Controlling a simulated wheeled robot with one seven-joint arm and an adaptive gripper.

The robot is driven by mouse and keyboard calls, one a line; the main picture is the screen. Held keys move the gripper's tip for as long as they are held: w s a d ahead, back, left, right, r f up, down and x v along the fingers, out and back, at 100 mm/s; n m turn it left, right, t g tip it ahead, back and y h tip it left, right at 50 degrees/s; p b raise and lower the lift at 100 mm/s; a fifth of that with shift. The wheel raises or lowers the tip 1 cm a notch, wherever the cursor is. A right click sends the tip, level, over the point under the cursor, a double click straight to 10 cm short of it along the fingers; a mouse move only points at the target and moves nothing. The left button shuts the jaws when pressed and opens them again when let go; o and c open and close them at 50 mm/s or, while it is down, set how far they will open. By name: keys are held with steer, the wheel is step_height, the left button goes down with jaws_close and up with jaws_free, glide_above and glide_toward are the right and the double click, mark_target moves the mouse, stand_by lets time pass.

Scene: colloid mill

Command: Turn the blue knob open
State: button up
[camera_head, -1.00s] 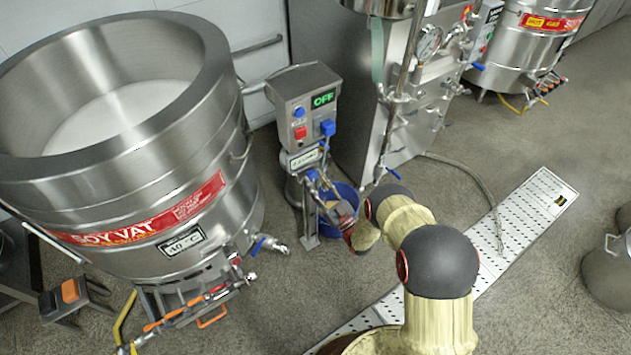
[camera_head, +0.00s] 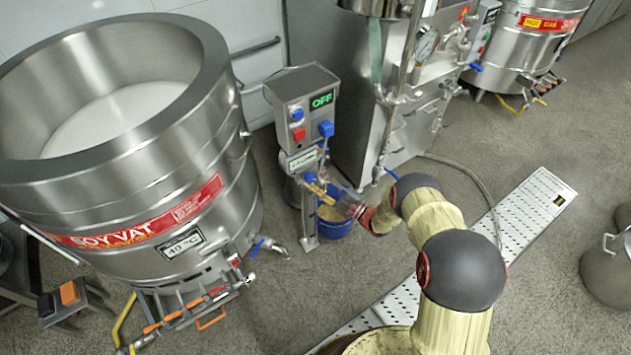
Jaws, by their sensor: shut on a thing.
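The colloid mill (camera_head: 291,95) is a grey metal unit with a green "OFF" display. A blue knob (camera_head: 327,129) sits on its front, below the display at the right, clear of my gripper. A round blue button (camera_head: 297,114) is at the upper left. My gripper (camera_head: 328,188) is lower down, at the brass-coloured fitting (camera_head: 316,186) under the mill's label. It is shut on a small part there. The fingers and their reddish-grey body hide most of that part, so its colour and shape are unclear.
A blue bucket (camera_head: 335,226) stands on the floor under the gripper. The large steel soy vat (camera_head: 110,185) is at the left, with a blue-handled tap (camera_head: 262,246). A steel machine (camera_head: 345,60) stands behind at the right. Open floor and a perforated drain strip (camera_head: 525,215) lie to the right.

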steer(key=shift+n+g+h, duration=0.3)
steer(key=shift+n+g, duration=0.1)
steer(key=shift+n, duration=0.8)
steer(key=o, duration=1.2)
steer(key=shift+c, duration=0.2)
steer(key=shift+d, duration=0.15)
steer(key=v, duration=1.1)
steer(key=shift+s+d, duration=0.2)
steer(key=shift+d, duration=0.1)
